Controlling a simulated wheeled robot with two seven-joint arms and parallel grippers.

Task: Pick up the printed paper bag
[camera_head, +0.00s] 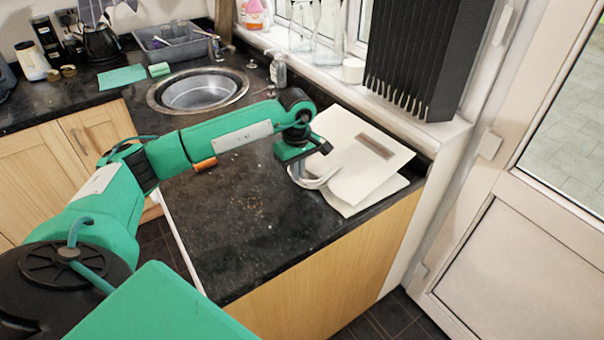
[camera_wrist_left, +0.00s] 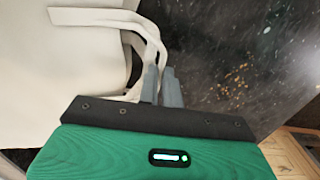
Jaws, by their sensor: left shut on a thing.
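The printed paper bag (camera_head: 362,165) is cream white with a brown printed patch. It is at the right end of the dark counter, near the window sill. My left gripper (camera_head: 298,176) is at its left side, shut on the bag's looped handle. In the left wrist view the bag (camera_wrist_left: 60,90) fills the left side, and its handle strip curves down to the grey fingers of my left gripper (camera_wrist_left: 160,86). Whether the bag's underside touches the counter is hard to tell. My right gripper is not in view.
A round sink (camera_head: 200,90) lies behind my left arm. A soap bottle (camera_head: 278,70) stands near the sill. A black slatted object (camera_head: 425,55) stands on the sill behind the bag.

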